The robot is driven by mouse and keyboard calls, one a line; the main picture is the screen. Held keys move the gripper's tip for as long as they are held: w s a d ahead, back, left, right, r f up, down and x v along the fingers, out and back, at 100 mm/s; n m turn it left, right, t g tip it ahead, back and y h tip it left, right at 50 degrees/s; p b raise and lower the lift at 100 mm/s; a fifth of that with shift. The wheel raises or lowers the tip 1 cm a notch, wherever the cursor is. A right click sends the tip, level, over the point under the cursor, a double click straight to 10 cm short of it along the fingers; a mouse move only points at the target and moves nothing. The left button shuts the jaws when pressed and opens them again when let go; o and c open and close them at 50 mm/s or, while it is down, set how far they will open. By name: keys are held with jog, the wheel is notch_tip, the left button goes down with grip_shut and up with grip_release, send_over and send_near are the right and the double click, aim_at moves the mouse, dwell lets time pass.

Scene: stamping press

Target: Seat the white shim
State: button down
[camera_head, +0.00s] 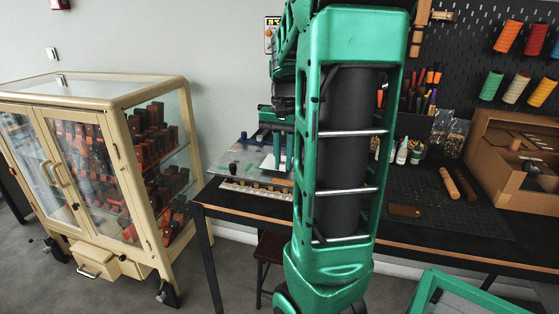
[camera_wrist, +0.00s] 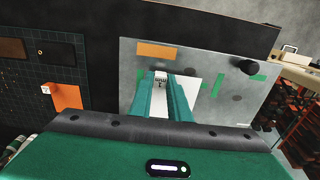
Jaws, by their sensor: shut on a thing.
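My gripper (camera_wrist: 161,84) shows in the wrist view with its two green fingers pointing at a grey plate (camera_wrist: 210,52). It is shut on a white piece with dark marks, the white shim (camera_wrist: 161,76), which shows between the fingertips. A plain white area (camera_wrist: 192,90) shows just right of the fingers; I cannot tell whether it is part of the shim. In the head view my gripper (camera_head: 283,150) is over the plate (camera_head: 240,158), partly hidden by my arm. I cannot tell whether the shim touches the plate.
The plate carries an orange rectangle (camera_wrist: 156,50), green marks and a black knob (camera_wrist: 245,67). An orange tag (camera_wrist: 67,100) lies left of it on the dark table. A glass cabinet (camera_head: 120,95) stands at left. Bottles, thread spools and a cardboard box (camera_head: 490,135) are at right.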

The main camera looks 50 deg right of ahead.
jog(key=shift+f, duration=0.7)
dwell(0.6)
jog(key=c, duration=1.6)
grip_release()
jog(key=shift+r, duration=0.15)
notch_tip(320, 180, up, 10)
jog(key=shift+r, duration=0.25)
jog(key=s+a+f+n, duration=0.2)
jog(key=s+a+f, duration=0.2)
jog(key=a, duration=0.1)
jog(key=s+a+f+n, duration=0.2)
jog(key=s+a+f, duration=0.3)
jog(key=a, duration=0.1)
jog(key=s+a+f+n, duration=0.3)
jog(key=s+a+f, duration=0.1)
jog(key=a+f, duration=0.1)
jog(key=shift+s+a, duration=0.35)
jog(key=shift+a, duration=0.3)
